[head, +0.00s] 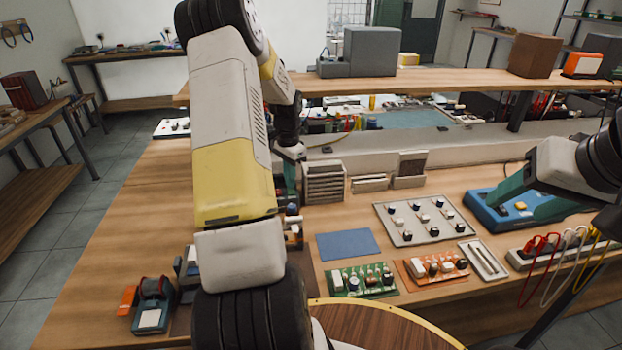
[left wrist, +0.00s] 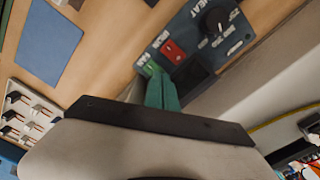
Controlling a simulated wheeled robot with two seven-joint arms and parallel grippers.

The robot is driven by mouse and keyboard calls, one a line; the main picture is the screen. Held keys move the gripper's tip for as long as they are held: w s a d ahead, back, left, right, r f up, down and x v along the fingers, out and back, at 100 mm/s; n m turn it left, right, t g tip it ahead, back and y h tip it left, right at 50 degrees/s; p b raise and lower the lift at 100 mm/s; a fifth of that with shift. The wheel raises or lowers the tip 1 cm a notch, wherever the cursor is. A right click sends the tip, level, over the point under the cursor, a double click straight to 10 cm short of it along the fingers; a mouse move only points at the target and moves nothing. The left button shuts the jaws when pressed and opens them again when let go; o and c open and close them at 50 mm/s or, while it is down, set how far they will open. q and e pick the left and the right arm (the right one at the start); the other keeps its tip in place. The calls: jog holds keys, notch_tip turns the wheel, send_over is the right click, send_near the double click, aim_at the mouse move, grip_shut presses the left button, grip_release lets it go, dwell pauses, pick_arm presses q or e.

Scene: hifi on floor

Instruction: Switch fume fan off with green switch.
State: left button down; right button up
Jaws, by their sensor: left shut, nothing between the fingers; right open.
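A dark blue-grey control panel (left wrist: 212,38) shows in the left wrist view, with a black HEAT knob (left wrist: 218,18) and a red switch (left wrist: 173,51). The green switch (left wrist: 151,69) sits beside the red one, next to the FAN lettering. My left gripper (left wrist: 157,82) is shut and empty, its green fingertips right at the green switch and partly covering it. I cannot tell whether they touch or which way the switch is set. In the head view my left arm hides most of the panel and the left gripper (head: 288,185). My right gripper (head: 505,205) is open over a blue device (head: 487,207).
A blue mat (head: 347,244), a tray of small parts (head: 410,238), a green circuit board (head: 345,294) and an orange one (head: 415,284) lie on the wooden bench. Small racks (head: 323,181) stand behind. Red, white and yellow cables (head: 541,243) hang at the right.

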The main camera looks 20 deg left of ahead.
pick_arm(q)
jog(key=shift+f, duration=0.4)
jog(key=shift+r, duration=3.55)
